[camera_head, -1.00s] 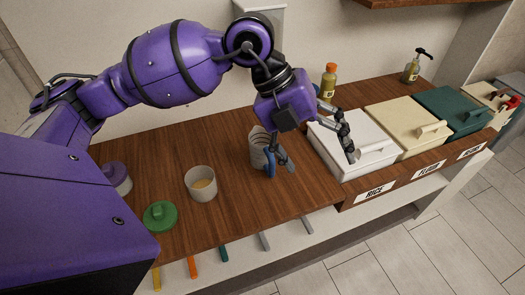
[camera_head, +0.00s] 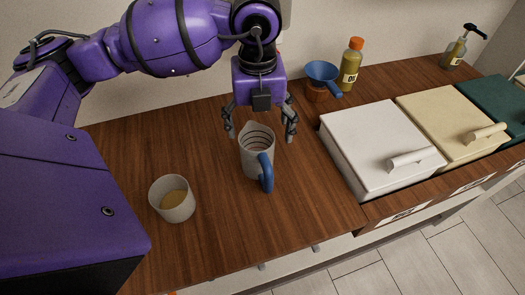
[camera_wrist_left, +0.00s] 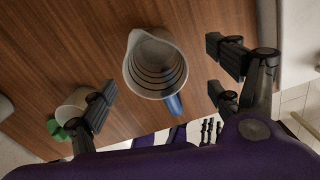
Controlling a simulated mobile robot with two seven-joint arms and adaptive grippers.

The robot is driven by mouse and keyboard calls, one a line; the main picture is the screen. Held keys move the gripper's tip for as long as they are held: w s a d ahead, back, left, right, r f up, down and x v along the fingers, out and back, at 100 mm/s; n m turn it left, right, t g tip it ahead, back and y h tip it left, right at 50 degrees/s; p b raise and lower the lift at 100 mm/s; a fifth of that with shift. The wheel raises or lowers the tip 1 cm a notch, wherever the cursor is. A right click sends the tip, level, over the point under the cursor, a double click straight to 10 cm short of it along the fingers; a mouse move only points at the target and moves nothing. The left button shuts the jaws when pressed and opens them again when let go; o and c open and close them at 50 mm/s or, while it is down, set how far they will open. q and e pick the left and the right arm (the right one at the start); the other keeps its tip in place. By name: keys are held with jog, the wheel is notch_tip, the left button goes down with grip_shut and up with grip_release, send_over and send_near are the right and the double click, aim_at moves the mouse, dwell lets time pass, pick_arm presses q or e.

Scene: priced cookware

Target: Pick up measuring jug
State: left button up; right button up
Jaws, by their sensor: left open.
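The measuring jug (camera_head: 256,150) is a pale, clear vessel with dark level lines and a blue handle. It stands upright on the wooden counter, its handle toward the front. My left gripper (camera_head: 260,132) is open at the jug's far side, with one finger to its left and one to its right. In the left wrist view the jug (camera_wrist_left: 155,66) shows from above, its spout at the upper left. The open fingers of my left gripper (camera_wrist_left: 165,92) show apart from it on both sides.
A cup with tan contents (camera_head: 172,199) stands left of the jug. A white lidded bin (camera_head: 375,140) is to the right, beside a cream bin (camera_head: 450,120). A blue strainer (camera_head: 322,72) and an orange-capped bottle (camera_head: 351,66) stand behind. Bare counter (camera_head: 215,235) lies in front.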

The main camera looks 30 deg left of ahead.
pick_arm(q)
jog(key=shift+s+f, duration=0.15)
jog(key=shift+f, duration=0.55)
jog(key=f, duration=0.7)
jog(key=shift+s+a, duration=0.15)
jog(key=shift+s, duration=0.15)
jog(key=shift+f, duration=0.25)
jog(key=shift+c, duration=1.9)
jog(key=c, duration=0.8)
jog(key=shift+c, duration=0.3)
pick_arm(e)
jog(key=shift+w, duration=0.25)
